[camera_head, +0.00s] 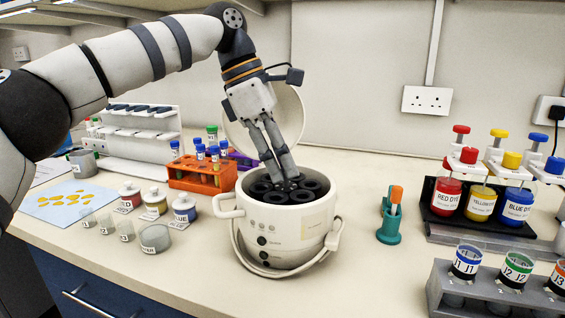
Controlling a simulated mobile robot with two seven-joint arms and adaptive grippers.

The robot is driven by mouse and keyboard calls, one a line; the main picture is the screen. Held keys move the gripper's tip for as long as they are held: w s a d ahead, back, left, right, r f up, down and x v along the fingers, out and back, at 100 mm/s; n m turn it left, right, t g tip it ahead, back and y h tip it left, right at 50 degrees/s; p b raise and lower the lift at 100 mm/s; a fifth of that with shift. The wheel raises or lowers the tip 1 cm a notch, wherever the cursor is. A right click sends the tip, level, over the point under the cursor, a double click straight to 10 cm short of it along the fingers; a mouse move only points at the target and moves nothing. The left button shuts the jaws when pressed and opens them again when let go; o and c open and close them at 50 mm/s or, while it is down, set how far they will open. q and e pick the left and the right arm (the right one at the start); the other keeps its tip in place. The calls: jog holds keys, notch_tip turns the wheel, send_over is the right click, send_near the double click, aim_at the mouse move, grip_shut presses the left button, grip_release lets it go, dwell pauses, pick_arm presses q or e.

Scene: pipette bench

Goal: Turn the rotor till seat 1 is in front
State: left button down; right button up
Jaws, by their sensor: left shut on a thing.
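A white round centrifuge (280,235) stands on the bench in the middle of the view, its lid (290,110) raised at the back. Inside the bowl is a dark rotor (276,197) with several ring-shaped seats. Seat numbers are too small to read. My left gripper (287,184) reaches down into the bowl from above, its fingers close together and shut on the middle part of the rotor. The gripped part is mostly hidden by the fingertips. My right gripper is not in view.
An orange tube rack (203,178) stands left of the centrifuge, with small labelled jars (184,208) and beakers in front of it. A teal holder (390,222) and dye bottles (481,200) stand to the right. A grey rack (490,296) holds labelled cups. The front middle bench is clear.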

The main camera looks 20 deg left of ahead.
pick_arm(q)
jog(key=shift+m, duration=0.4)
jog(key=c, duration=1.5)
grip_release()
jog(key=v, duration=0.7)
jog(key=shift+w+r, duration=0.1)
jog(key=shift+r, duration=0.15)
